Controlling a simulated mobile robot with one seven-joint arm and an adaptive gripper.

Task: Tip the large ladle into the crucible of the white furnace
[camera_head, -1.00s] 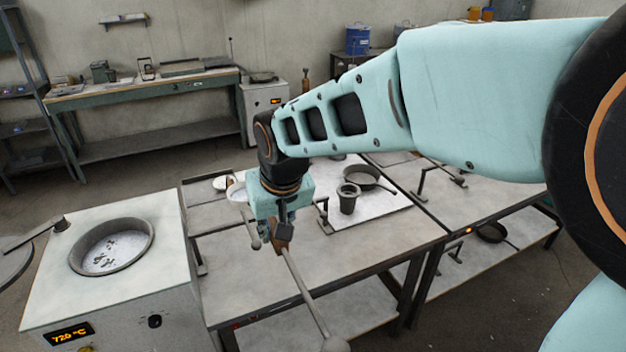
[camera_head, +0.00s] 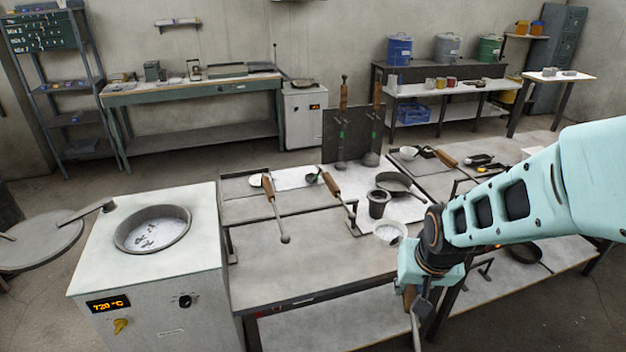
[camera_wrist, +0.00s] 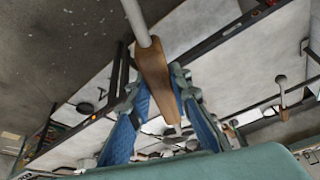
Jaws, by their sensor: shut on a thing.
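The white furnace (camera_head: 200,275) stands at left in the head view, its panel reading 720 °C. Its round crucible (camera_head: 152,230) is open on top, with a pale surface and dark specks inside. My gripper (camera_head: 411,294) is at lower right, well away from the furnace, beside the bench. It is shut on the large ladle's wooden handle (camera_wrist: 153,75). The rod (camera_head: 415,330) runs down toward the picture's lower edge. In the wrist view the fingers flank the handle; the bowl is not clear there.
Two smaller ladles with wooden handles (camera_head: 268,187) (camera_head: 331,184) lie on the bench (camera_head: 265,275). A dark pot (camera_head: 378,203) and a pan (camera_head: 397,184) stand on it near my gripper. A round lid (camera_head: 40,245) is swung out left of the furnace. Upright tools (camera_head: 343,125) stand behind.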

